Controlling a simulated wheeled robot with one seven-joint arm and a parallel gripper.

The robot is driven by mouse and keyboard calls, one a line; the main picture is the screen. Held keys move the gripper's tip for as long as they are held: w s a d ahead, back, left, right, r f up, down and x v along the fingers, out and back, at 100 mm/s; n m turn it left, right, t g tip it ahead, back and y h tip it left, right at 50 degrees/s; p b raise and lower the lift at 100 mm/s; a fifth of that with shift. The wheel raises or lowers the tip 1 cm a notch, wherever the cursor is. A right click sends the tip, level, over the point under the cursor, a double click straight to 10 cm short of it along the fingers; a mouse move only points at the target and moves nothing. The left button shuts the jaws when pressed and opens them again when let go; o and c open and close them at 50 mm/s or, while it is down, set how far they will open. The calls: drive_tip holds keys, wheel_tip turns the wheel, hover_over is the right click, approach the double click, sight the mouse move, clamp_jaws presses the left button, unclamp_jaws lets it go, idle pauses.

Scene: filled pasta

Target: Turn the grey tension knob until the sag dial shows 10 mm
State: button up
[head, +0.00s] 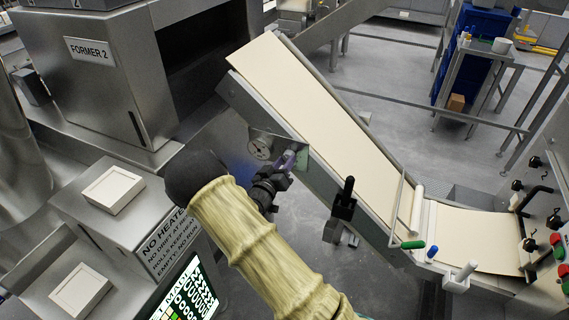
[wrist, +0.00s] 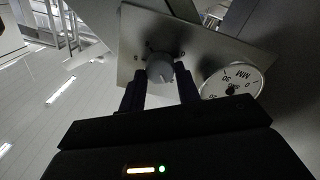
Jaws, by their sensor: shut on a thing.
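The grey tension knob (wrist: 160,70) sits on a metal plate (wrist: 190,35) with small printed marks around it. My gripper (wrist: 160,84) is shut on the knob, one dark finger on each side. The sag dial (wrist: 246,82) is white and round, right of the knob in the wrist view, with MM, 0, 20 and 30 legible; its lower edge is cut off by my gripper. The needle is too small to read surely. In the head view the dial (head: 260,147) is left of my gripper (head: 289,160), and the knob is hidden.
A cream pasta sheet (head: 320,110) runs down the sloping conveyor beside the plate. A black-handled lever (head: 346,195) stands right of my gripper. The FORMER 2 machine (head: 90,85) is at left, above a sign box (head: 160,240) and a lit screen (head: 190,293).

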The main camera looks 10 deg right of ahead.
drive_tip(key=shift+n, duration=0.6)
drive_tip(key=o, duration=1)
drive_tip(key=shift+c, duration=0.2)
drive_tip(key=b+v, duration=0.3)
drive_tip(key=v, duration=1.4)
drive_tip(key=shift+s+b, duration=0.2)
drive_tip(key=shift+b, duration=0.2)
drive_tip(key=shift+a, duration=0.1)
